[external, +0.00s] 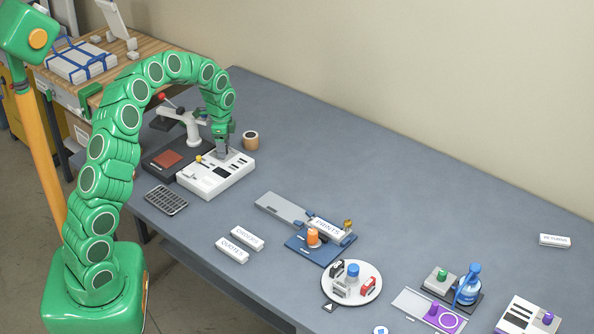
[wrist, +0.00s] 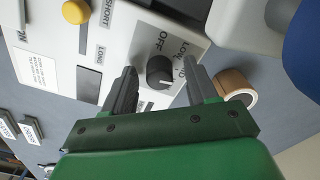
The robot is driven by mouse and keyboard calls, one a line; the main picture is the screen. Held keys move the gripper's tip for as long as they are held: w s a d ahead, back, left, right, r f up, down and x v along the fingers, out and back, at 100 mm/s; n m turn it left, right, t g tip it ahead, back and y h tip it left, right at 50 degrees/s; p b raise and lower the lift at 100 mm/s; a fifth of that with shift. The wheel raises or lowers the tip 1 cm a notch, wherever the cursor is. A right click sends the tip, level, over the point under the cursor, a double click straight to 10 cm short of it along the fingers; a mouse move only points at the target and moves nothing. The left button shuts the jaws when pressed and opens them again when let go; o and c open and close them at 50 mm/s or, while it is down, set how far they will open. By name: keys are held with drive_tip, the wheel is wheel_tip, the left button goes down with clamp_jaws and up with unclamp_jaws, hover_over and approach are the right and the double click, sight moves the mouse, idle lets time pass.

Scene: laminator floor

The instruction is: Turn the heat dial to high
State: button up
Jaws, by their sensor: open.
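The heat dial is a round black knob (wrist: 160,71) on a white control panel (wrist: 128,48), seen in the wrist view. Labels OFF and LOW are printed beside it; another label near my right finger is partly hidden. A light mark shows on the knob's lower right; which setting it marks I cannot tell. My gripper (wrist: 159,66) is open, with one dark finger on each side of the knob; contact is not clear. In the external view my gripper (external: 222,147) is over the far end of the white panel (external: 212,181), and the dial is hidden.
A yellow knob (wrist: 76,11) and slots share the panel. A tape roll (wrist: 236,86) stands close beside my right finger. A white lever arm (external: 190,118) is behind the panel. A dark keypad (external: 166,200) lies in front. The bench's back right is mostly clear.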

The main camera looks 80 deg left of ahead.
drive_tip(key=shift+r, duration=0.15)
wheel_tip(320, 180, up, 8)
drive_tip(key=shift+f, duration=0.2)
drive_tip(key=shift+c, duration=0.3)
